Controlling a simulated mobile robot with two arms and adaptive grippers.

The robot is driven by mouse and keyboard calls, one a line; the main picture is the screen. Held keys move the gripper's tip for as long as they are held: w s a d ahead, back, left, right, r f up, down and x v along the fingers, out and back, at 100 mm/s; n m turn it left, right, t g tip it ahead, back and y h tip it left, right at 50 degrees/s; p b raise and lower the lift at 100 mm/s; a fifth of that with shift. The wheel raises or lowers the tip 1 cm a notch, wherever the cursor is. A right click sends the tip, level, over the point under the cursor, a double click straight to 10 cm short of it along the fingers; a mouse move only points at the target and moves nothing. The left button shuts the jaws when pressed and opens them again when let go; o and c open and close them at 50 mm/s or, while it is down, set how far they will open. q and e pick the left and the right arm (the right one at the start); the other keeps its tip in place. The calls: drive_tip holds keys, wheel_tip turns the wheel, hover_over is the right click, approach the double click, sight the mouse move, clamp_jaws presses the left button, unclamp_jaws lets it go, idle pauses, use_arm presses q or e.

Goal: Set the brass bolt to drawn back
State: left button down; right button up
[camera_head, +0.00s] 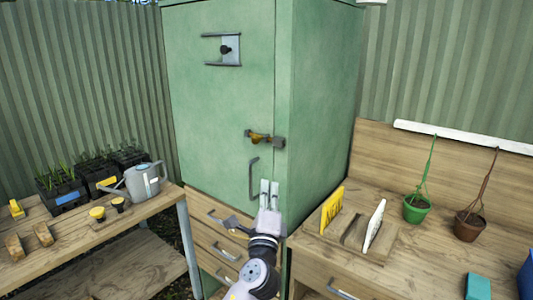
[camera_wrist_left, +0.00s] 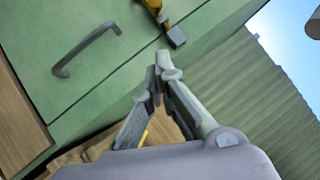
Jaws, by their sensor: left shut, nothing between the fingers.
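The brass bolt (camera_head: 261,138) sits on the front of the green cabinet (camera_head: 220,110), near the door's right edge. Its right end meets a dark grey keeper (camera_head: 279,143). In the left wrist view the brass bolt (camera_wrist_left: 154,8) shows only partly, at the top edge, with the grey keeper (camera_wrist_left: 176,37) beside it. My left gripper (camera_head: 269,186) is below the bolt, near the cabinet's lower right front edge. It is shut and empty, its fingertips (camera_wrist_left: 161,62) together and apart from the bolt. My right gripper is not in view.
A dark door handle (camera_head: 253,179) is just left of my left gripper. A grey slide plate (camera_head: 229,49) is higher on the door. Wooden drawers (camera_head: 215,235) are below. The right bench (camera_head: 400,265) holds hanging pots; the left bench holds a watering can (camera_head: 144,182).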

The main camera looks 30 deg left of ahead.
use_arm(q)
drive_tip(key=p, duration=0.3)
approach(263, 154)
wheel_tip(263, 154, up, 5)
drive_tip(key=w+d, duration=0.2)
drive_tip(key=d, duration=0.1)
drive_tip(key=a, duration=0.1)
drive_tip(key=a+r+p, duration=0.1)
drive_tip(key=a, duration=0.1)
drive_tip(key=shift+w+a+r, duration=0.25)
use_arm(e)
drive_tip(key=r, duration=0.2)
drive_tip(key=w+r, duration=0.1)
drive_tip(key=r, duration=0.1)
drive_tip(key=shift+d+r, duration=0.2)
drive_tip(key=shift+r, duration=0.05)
use_arm(q)
drive_tip(key=a, duration=0.4)
drive_tip(key=shift+w+a+b, duration=0.15)
drive_tip(key=shift+a+b, duration=0.2)
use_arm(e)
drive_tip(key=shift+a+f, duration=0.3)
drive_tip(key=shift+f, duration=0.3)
use_arm(q)
drive_tip(key=shift+d, duration=0.1)
